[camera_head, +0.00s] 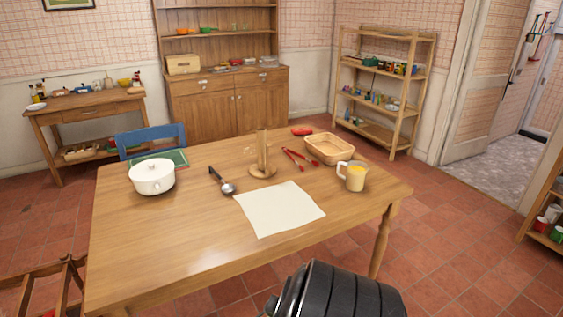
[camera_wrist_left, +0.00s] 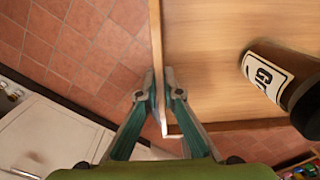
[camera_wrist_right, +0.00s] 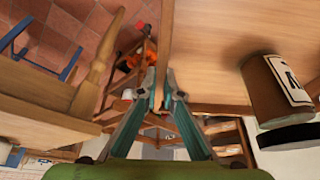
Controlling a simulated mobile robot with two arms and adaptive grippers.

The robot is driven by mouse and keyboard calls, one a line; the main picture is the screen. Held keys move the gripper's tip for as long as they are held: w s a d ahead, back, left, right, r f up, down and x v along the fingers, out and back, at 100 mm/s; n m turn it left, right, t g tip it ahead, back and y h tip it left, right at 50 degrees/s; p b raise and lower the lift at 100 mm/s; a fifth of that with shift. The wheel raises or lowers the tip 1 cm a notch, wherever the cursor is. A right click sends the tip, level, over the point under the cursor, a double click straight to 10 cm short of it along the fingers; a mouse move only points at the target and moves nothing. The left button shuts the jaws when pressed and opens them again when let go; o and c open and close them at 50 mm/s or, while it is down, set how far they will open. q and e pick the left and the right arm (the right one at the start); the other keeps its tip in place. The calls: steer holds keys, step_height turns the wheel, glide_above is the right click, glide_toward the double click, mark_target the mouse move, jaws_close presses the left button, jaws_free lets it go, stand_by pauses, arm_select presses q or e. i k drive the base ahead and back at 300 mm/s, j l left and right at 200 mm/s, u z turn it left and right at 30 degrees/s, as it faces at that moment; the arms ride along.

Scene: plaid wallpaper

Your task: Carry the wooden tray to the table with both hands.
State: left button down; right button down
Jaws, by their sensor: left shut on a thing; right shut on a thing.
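The wooden tray shows in the left wrist view (camera_wrist_left: 212,70) and in the right wrist view (camera_wrist_right: 208,50); the head view does not show it. My left gripper (camera_wrist_left: 160,85) is shut on one edge of the tray. My right gripper (camera_wrist_right: 161,85) is shut on another part of its rim. A brown jar with a white label (camera_wrist_left: 268,78) is on the tray; a similar labelled jar shows in the right wrist view (camera_wrist_right: 275,88). I cannot tell whether it is the same one. The wooden table (camera_head: 160,240) stands ahead in the head view.
The table holds a white pot (camera_head: 152,178), ladle (camera_head: 222,182), paper sheet (camera_head: 280,208), wooden holder (camera_head: 262,160), red-handled tool (camera_head: 298,160), basket (camera_head: 330,150) and yellow-filled jug (camera_head: 353,178). Its near left top is bare. A blue chair (camera_head: 150,139) stands behind it.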

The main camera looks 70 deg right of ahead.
mark_target(171, 235)
steer(key=z, duration=1.05)
